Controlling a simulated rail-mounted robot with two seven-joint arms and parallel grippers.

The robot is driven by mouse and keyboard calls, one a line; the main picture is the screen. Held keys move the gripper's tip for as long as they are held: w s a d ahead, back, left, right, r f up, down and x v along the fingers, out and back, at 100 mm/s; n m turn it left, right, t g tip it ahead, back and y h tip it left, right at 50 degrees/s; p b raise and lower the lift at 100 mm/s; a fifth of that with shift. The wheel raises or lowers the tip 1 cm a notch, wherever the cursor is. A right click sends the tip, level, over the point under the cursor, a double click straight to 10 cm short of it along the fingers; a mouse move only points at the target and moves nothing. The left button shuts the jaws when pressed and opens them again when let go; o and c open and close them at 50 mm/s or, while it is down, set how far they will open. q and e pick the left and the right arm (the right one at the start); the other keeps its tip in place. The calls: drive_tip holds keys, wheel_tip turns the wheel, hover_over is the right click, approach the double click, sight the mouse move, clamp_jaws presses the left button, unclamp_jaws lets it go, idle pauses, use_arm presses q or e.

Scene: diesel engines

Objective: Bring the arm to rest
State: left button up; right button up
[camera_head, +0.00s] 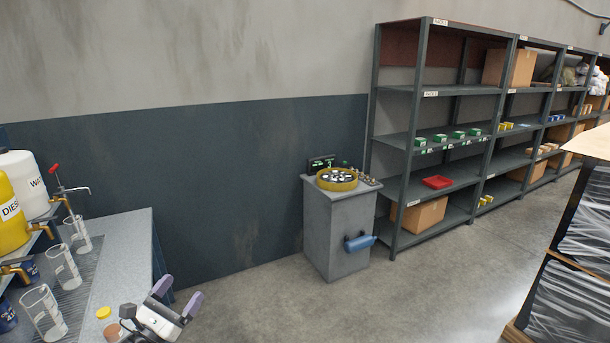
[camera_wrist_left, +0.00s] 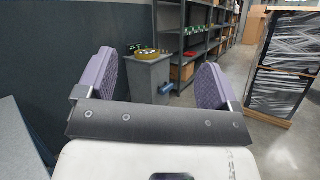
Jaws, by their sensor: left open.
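My left gripper (camera_head: 174,298) is at the bottom left of the head view, at the right edge of the grey bench (camera_head: 136,225). Its two purple-padded fingers are spread apart with nothing between them. In the left wrist view the gripper (camera_wrist_left: 152,82) also shows open and empty, pointing out over the floor toward the grey cabinet and the shelves. My right gripper is in neither view.
The bench holds glass beakers (camera_head: 62,267), a yellow container (camera_head: 12,215) and a white container (camera_head: 24,182) with taps. A grey cabinet (camera_head: 335,235) with a round yellow-rimmed device (camera_head: 337,179) stands by the shelving (camera_head: 400,195). Wrapped pallets (camera_head: 572,280) stand right. The middle floor is clear.

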use_arm(q)
drive_tip(key=w+a+f+n+g+y, duration=0.1)
drive_tip(key=a+f+n+g+y, duration=0.15)
drive_tip(key=a+n+y, duration=0.7)
drive_tip(key=w+a+f+n+g+y, duration=0.1)
drive_tip(key=w+a+f+n+y, duration=0.35)
drive_tip(key=n, duration=1.05)
drive_tip(key=s+f+n+g, duration=1.1)
drive_tip(key=n, duration=0.6)
drive_tip(key=s+d+f+g+h+b, duration=0.1)
drive_tip(key=s+d+f+b, duration=0.2)
drive_tip(key=s+d+f, duration=0.55)
drive_tip(key=s+d+f+g+h+b, duration=0.1)
drive_tip(key=s+d+f+g+b, duration=0.15)
drive_tip(key=s+d+f, duration=0.6)
drive_tip(key=s+d+h+b, duration=0.1)
drive_tip(key=s, duration=0.7)
drive_tip(key=s+d+b, duration=0.2)
drive_tip(key=s, duration=0.6)
drive_tip(key=s+d+t+h+b, duration=0.1)
drive_tip(key=s+d, duration=0.1)
drive_tip(key=s, duration=0.6)
drive_tip(key=shift+s+d+f+h+b, duration=0.25)
drive_tip(key=shift+s+f+h+b, duration=0.05)
drive_tip(key=shift+s+f+b, duration=0.1)
wheel_tip(320, 180, up, 29)
drive_tip(key=p, duration=2.8)
drive_tip(key=shift+f, duration=0.2)
